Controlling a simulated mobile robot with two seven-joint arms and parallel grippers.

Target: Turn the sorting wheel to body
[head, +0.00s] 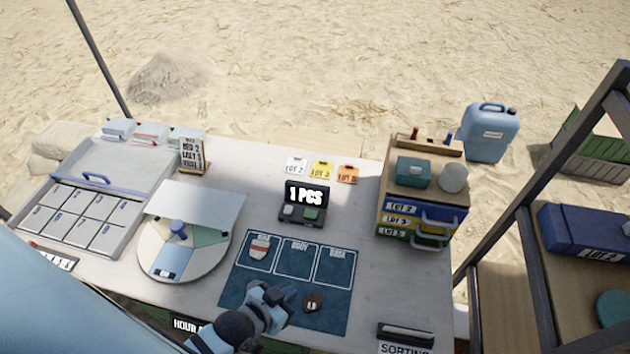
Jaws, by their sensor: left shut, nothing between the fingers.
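The sorting wheel (205,262) is a round disc with coloured sectors at the left middle of the table. A blue knob (178,228) stands near its centre. A pale flat panel (200,203) covers its far part. A blue sector faces the near side; I cannot read its label. My left gripper (284,297) is shut and empty, over the near part of the dark blue mat (235,293), right of the wheel and apart from it. My right gripper is not in view.
A sherd (259,247) lies in the mat's left outlined space, and a brown sherd (312,303) lies right of my gripper. A lidded tray (85,222) is at left, a drawer unit (411,207) at right.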

